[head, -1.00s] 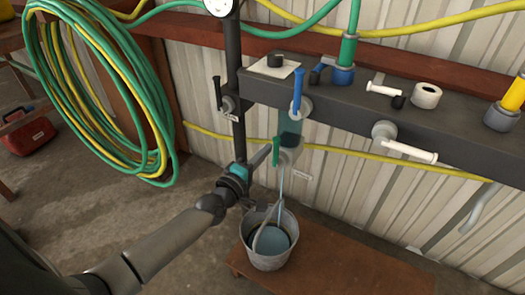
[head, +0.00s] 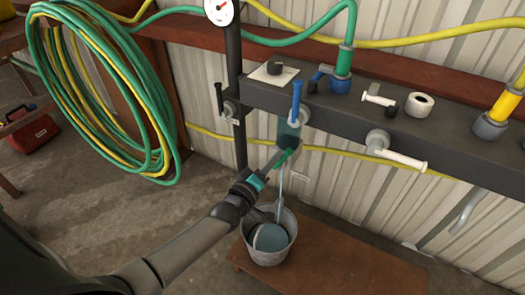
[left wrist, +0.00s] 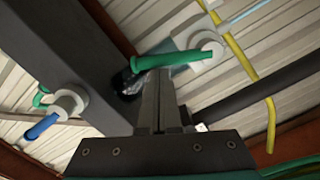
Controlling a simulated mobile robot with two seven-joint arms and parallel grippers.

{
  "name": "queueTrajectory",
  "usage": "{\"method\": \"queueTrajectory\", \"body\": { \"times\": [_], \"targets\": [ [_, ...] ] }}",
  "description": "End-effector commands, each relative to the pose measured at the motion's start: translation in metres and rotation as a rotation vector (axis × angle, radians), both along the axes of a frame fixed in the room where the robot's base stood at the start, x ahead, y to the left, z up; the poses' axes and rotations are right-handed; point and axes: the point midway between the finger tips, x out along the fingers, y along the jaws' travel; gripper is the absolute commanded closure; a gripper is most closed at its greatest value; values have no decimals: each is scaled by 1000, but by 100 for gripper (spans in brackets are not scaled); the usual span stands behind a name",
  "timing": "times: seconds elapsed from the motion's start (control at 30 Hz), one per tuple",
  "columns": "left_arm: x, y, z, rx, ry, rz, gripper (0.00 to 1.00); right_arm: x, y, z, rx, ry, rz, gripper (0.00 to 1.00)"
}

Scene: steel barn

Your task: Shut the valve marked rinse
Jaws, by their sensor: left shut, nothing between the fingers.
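A green-handled valve (head: 283,160) sits low on the teal plate under the dark beam; its handle slants down to the left. My left gripper (head: 274,161) is shut with nothing between its fingers, its tips at the green handle. In the left wrist view the green handle (left wrist: 165,60) crosses just beyond the shut fingertips (left wrist: 160,78); I cannot tell whether they touch. A pale stream (head: 280,186) runs below this valve into a metal bucket (head: 284,254). Other valves have a black (head: 219,98), a blue (head: 296,97) and a white handle (head: 402,154). The small labels are unreadable, so I cannot tell which is rinse.
The dark beam (head: 440,140) carries tape (head: 419,104), a loose white-handled fitting (head: 378,97) and hose fittings. A gauge (head: 219,10) tops the dark pipe. Coiled hoses (head: 95,95) hang at left. The bucket stands on a low wooden bench (head: 350,265). The floor left of it is clear.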

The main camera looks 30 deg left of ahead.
Motion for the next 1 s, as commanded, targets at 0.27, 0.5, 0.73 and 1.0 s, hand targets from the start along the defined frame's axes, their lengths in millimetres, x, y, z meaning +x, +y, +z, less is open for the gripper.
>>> {"method": "queueTrajectory", "body": {
  "times": [0.27,0.5,0.73,1.0],
  "targets": [
    [0,-16,-3,224,-6,0,100,-26,-20,-15,-19,6,1,50],
    [-1,-30,-11,453,-14,0,100,-43,-33,-21,-29,5,1,50],
    [-1,-41,-23,670,-21,0,100,-51,-38,-24,-33,5,1,50],
    [-2,-49,-36,893,-28,0,100,-47,-36,-24,-31,2,2,50]
  ]
}}
